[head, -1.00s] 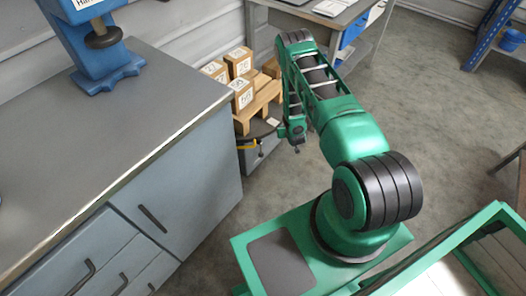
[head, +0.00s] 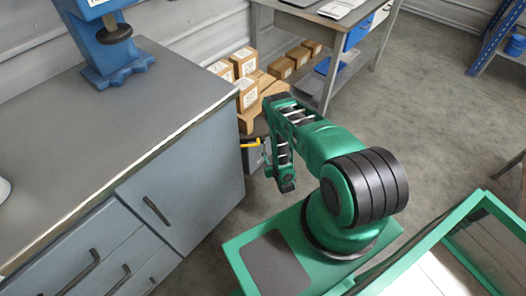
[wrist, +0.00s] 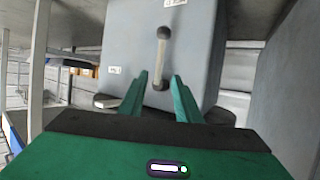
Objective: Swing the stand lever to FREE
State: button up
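In the wrist view, a pale grey lever bar (wrist: 162,58) with dark round ends lies on a grey housing (wrist: 200,55). It stands nearly straight up and down in the picture. Small white labels sit left of it (wrist: 114,70) and beyond its top end (wrist: 175,2); I cannot read them. My gripper (wrist: 160,80) is open, its two green fingers either side of the bar's lower end in the picture; I cannot tell the remaining depth. In the head view my gripper (head: 287,186) hangs beside the stand (head: 252,160), which my arm partly hides.
A grey bench with drawers (head: 185,150) stands close left of the stand, carrying a blue press (head: 105,45). A table (head: 325,28) is behind. Open floor (head: 425,110) lies to the right.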

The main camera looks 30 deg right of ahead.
jog(key=x, duration=0.9)
jog(key=shift+w+d, duration=0.1)
jog(key=shift+w, duration=0.05)
jog(key=shift+f, duration=0.1)
grip_shut()
